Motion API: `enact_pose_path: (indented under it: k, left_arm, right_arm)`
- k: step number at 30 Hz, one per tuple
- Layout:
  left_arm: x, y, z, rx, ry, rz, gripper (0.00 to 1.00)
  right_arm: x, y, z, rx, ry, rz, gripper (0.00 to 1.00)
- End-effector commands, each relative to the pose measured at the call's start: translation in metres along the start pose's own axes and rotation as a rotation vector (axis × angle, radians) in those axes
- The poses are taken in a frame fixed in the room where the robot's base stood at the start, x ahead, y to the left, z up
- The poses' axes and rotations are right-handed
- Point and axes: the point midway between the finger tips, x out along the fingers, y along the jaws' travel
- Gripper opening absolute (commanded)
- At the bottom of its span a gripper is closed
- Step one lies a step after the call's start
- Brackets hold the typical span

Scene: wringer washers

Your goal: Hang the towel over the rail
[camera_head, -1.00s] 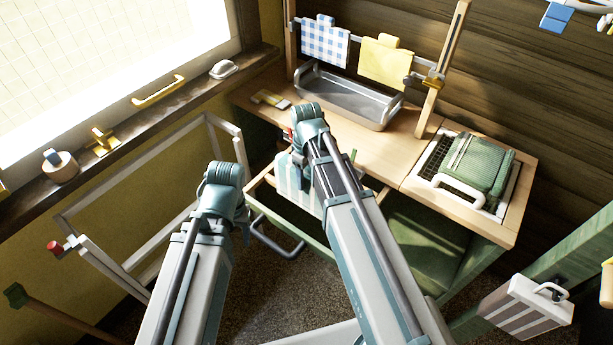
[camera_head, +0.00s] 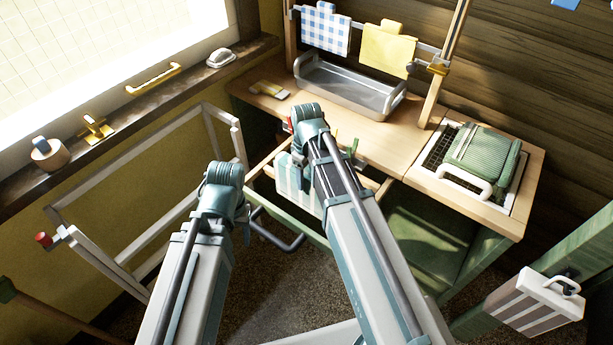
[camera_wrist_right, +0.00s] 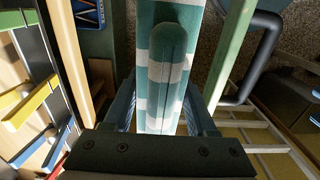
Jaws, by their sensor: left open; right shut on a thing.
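A teal and white striped towel (camera_wrist_right: 165,60) fills the middle of the right wrist view. My right gripper (camera_wrist_right: 165,115) is shut on it, with a finger at each side. In the head view the towel (camera_head: 293,183) shows partly behind my right arm, at the open drawer; I cannot tell if it touches the drawer. The rail (camera_head: 350,36) runs above the back of the counter. A blue-checked cloth (camera_head: 325,32) and a yellow cloth (camera_head: 387,50) hang on it, with bare rail between them.
A grey metal tray (camera_head: 350,88) stands below the rail. A wooden post (camera_head: 441,75) rises at the rail's right end. A white frame (camera_head: 140,185) stands at left. The drawer handle (camera_head: 275,237) sticks out in front.

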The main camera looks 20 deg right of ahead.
Motion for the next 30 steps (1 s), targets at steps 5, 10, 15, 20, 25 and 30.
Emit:
enact_pose_path:
  k: [5, 10, 15, 20, 25, 30]
  left_arm:
    - [0.006, 0.001, 0.0, 0.0, 0.0, 0.0, 0.59]
    - [0.005, 0.001, 0.0, 0.0, 0.0, 0.0, 0.59]
    - [0.005, 0.001, 0.0, 0.0, 0.0, 0.0, 0.59]
    - [0.007, 0.001, 0.0, 0.0, 0.0, 0.0, 0.59]
    - [0.014, 0.001, -0.001, 0.0, 0.0, 0.0, 0.59]
    - [0.022, 0.002, -0.001, 0.0, 0.0, 0.0, 0.59]
  right_arm:
    - [0.006, 0.0, 0.0, 0.0, 0.0, 0.0, 0.0]
    - [0.005, 0.0, 0.0, 0.0, 0.0, 0.0, 0.0]
    - [0.005, 0.0, 0.0, 0.0, 0.0, 0.0, 0.0]
    - [0.007, 0.0, 0.0, 0.0, 0.0, 0.0, 0.0]
    - [0.014, 0.0, 0.0, 0.0, 0.0, 0.0, 0.0]
    - [0.022, 0.0, 0.0, 0.0, 0.0, 0.0, 0.0]
